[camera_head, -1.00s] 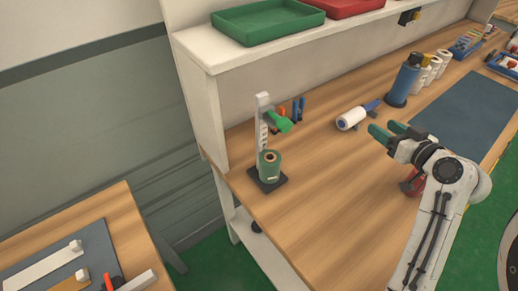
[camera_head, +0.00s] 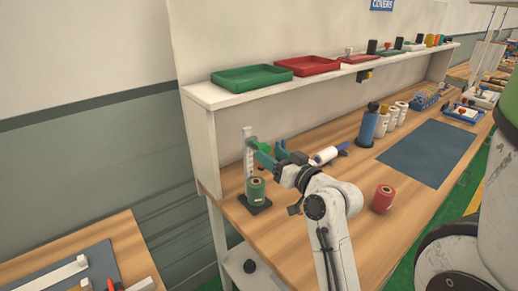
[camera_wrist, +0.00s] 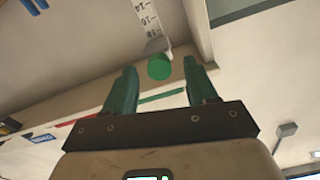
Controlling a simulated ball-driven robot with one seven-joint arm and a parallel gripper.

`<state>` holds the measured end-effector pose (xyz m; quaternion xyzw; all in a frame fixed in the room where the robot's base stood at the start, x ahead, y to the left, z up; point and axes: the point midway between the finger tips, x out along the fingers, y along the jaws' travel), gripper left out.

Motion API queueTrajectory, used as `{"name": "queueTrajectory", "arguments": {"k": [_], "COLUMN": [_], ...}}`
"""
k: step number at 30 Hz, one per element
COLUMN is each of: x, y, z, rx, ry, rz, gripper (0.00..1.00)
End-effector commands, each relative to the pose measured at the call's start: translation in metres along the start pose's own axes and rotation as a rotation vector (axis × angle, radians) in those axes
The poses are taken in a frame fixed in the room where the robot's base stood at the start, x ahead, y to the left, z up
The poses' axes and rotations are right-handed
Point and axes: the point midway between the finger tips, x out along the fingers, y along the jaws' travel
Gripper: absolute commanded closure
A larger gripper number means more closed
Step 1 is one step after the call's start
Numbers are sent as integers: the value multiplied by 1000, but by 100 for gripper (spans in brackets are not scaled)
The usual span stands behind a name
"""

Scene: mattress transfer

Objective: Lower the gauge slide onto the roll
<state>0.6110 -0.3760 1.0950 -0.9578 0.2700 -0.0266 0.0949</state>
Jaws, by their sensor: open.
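The gauge is a white upright scale post (camera_head: 248,150) on a dark base (camera_head: 258,206) at the left end of the workbench. Its slide carries a green knob (camera_head: 263,146), high above the roll; the knob also shows in the wrist view (camera_wrist: 159,66). The green roll (camera_head: 256,190) stands upright on the base, below the slide. My gripper (camera_head: 271,150) is open, its green fingers pointing at the gauge. In the wrist view the knob appears between the two fingertips, with a gap on each side. The roll is out of the wrist view.
A white roll (camera_head: 326,155) lies behind my gripper and a red roll (camera_head: 382,199) stands to the right of my arm. A blue canister (camera_head: 368,126) and several white rolls stand farther right, by a dark mat (camera_head: 428,153). A shelf (camera_head: 215,98) with green and red trays overhangs the bench.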

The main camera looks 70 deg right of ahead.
Motion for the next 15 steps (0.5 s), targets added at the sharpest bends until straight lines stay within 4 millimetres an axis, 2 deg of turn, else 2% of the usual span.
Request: {"name": "queueTrajectory", "arguments": {"k": [1, 6, 10, 15], "x": [10, 36, 49, 55], "y": [-1, 0, 0, 0], "z": [-4, -3, -2, -1], "rx": [0, -1, -1, -2], "ry": [0, 1, 0, 1], "rz": [-1, 0, 0, 2], "gripper": [43, 43, 43, 43]}}
